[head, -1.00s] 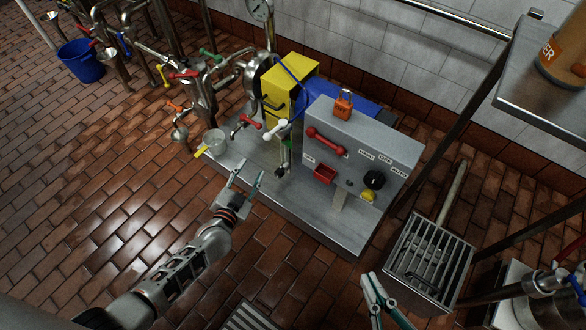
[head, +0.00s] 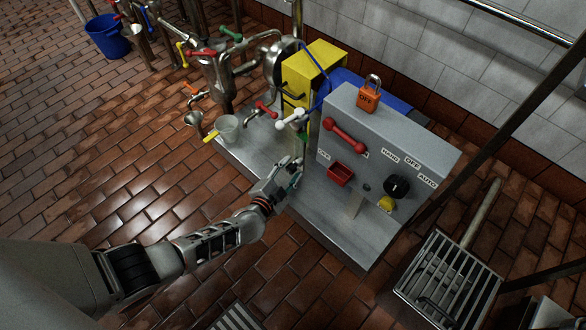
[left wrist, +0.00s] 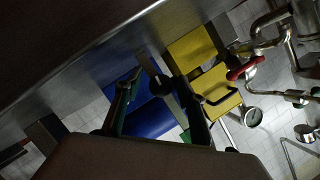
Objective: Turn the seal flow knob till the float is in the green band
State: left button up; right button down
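My left gripper (head: 290,175) is at the front left side of the grey control box, low down by the flow tube. In the left wrist view its fingers (left wrist: 160,108) are apart, with a small dark round knob (left wrist: 162,86) between and beyond them. I cannot tell whether they touch it. This looks like the seal flow knob; in the head view my gripper hides it. A bit of green (head: 303,137), apparently the green band, shows above the gripper. The float is too small to make out. My right gripper is out of view.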

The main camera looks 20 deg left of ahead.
pick_arm(q)
jog(key=shift+w, duration=0.45)
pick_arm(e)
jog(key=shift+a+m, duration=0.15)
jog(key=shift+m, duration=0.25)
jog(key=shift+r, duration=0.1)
pick_arm(q)
jog(key=c, duration=1.1)
jog(key=shift+c, duration=0.2)
jog(key=shift+n+h, duration=0.3)
jog(key=shift+n, duration=0.3)
jog(key=shift+n+g+h, duration=0.4)
jog(key=shift+n+g, duration=0.2)
jog(key=shift+n, duration=0.2)
jog(key=shift+n+g+h, duration=0.5)
jog(key=shift+n+h, duration=0.7)
jog(key=shift+n, duration=0.5)
jog(key=shift+f, duration=0.1)
